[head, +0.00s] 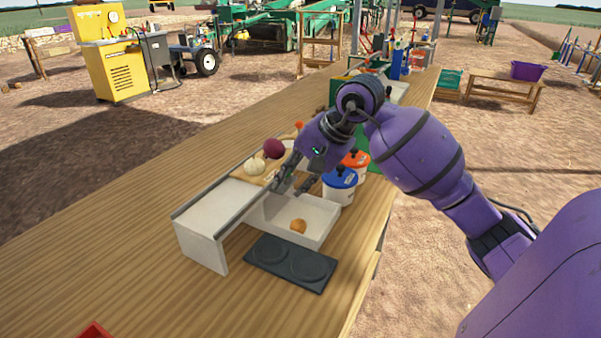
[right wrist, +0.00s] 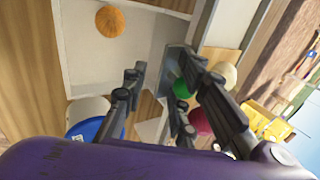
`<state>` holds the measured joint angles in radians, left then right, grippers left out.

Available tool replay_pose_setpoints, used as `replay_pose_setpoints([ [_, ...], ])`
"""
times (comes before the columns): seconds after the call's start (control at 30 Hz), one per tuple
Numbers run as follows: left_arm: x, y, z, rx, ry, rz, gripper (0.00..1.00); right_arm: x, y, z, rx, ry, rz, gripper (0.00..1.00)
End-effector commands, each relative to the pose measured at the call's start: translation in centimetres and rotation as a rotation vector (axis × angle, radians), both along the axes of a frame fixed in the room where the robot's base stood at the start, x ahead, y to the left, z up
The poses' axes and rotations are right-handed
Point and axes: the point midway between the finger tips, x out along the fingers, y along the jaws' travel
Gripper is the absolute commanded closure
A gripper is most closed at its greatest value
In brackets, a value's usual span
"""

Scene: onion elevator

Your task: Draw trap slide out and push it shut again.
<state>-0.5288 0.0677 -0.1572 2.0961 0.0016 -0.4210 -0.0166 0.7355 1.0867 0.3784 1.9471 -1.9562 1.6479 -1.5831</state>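My right gripper (head: 291,181) hangs over the back edge of the white elevator unit, between its long sloped top (head: 222,207) and the white catch tray (head: 319,212). In the right wrist view its fingers (right wrist: 162,82) are apart. A flat grey plate (right wrist: 172,62), which looks like the trap slide, stands close to the right-hand finger; I cannot tell whether they touch. A green round thing (right wrist: 181,88) shows beside that finger. An orange-brown onion (head: 298,226) lies in the tray. It also shows in the right wrist view (right wrist: 110,21). My left gripper is out of view.
A dark mat with two round recesses (head: 290,263) lies in front of the tray. A blue-lidded bucket (head: 341,177) and an orange-lidded one (head: 356,159) stand right of the gripper. A red onion (head: 273,148) and a pale onion (head: 254,165) sit behind the unit. The wooden tabletop (head: 110,265) is clear at left.

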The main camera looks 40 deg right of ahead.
Motion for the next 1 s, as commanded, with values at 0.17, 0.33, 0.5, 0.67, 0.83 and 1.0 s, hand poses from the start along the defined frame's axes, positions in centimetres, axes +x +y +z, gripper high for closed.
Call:
replay_pose_setpoints([
  [0.17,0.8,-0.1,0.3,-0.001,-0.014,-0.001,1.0,0.1,0.0,-0.1,0.0,0.0,0.0,0.74],
  [0.33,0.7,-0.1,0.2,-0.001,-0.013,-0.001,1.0,0.1,0.0,-0.1,0.0,0.0,0.0,0.85],
  [0.5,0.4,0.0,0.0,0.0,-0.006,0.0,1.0,0.0,0.0,-0.1,-0.001,0.002,0.0,1.0],
  [0.67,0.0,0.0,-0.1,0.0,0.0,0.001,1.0,0.0,0.0,-0.2,-0.001,0.004,0.001,1.0],
  [0.83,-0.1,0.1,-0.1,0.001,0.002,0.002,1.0,-0.2,0.0,-0.3,-0.002,0.007,0.001,1.0],
  [1.0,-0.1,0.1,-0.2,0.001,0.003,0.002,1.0,-1.1,-0.5,-0.5,-0.003,0.009,0.001,1.0],
])
